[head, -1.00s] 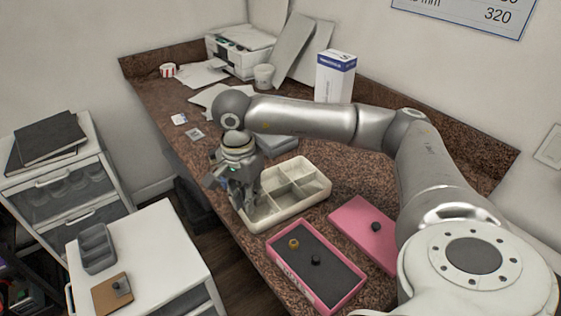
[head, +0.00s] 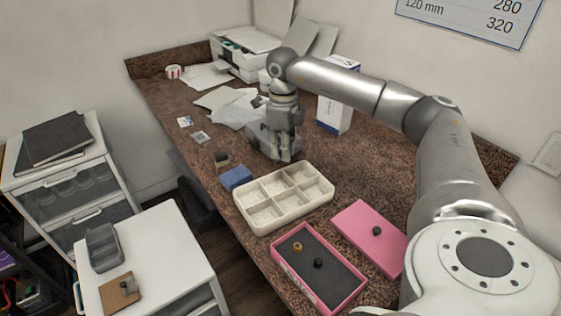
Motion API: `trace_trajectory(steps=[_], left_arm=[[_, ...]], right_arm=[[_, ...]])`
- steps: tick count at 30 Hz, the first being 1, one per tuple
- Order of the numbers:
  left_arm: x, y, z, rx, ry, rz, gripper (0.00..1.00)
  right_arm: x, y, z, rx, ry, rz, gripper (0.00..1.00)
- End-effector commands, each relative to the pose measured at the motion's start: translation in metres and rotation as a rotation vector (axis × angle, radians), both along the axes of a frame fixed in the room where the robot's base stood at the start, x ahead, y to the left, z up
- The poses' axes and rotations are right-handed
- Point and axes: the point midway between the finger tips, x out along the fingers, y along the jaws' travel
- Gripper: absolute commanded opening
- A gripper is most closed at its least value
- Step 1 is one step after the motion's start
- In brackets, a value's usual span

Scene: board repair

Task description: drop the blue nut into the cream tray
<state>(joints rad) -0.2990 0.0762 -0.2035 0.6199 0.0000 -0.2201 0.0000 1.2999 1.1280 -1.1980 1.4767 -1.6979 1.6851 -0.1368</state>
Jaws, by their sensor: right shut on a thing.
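The cream tray (head: 284,222) lies on the brown speckled counter and has several compartments. Their floors look pale, and I see no blue nut in them. My right gripper (head: 284,158) is low over the counter behind the tray, apart from it, with its fingers pointing down. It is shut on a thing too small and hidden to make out. I cannot pick out the blue nut in this view. My left gripper is not in view.
A blue block (head: 236,178) sits left of the tray. A pink open box (head: 333,303) with a brass and a dark piece is in front, its pink lid (head: 362,227) beside it. A grey object (head: 262,138) is close by the gripper. A white box (head: 334,115) stands behind.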

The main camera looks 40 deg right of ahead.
Motion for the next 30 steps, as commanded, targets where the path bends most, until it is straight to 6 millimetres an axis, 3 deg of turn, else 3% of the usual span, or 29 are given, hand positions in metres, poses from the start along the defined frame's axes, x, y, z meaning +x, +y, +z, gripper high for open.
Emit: trace_trajectory(steps=[3,9,19,20,25,30], left_arm=[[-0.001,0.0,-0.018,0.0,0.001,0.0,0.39],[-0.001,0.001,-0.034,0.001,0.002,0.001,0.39],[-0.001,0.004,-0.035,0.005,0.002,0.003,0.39],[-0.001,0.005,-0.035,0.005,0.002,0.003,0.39],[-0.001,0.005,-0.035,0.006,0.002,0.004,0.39],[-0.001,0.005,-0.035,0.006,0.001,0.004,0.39]], right_arm=[[0.0,0.0,-0.02,0.0,0.001,0.001,0.04],[0.0,0.0,-0.039,0.0,-0.001,0.002,0.04],[0.0,0.0,-0.042,0.0,0.0,0.003,0.04],[0.0,0.0,-0.042,0.0,0.0,0.003,0.18],[0.0,0.0,-0.042,0.0,0.0,0.003,0.4],[0.0,0.0,-0.042,0.0,0.0,0.003,0.42]])
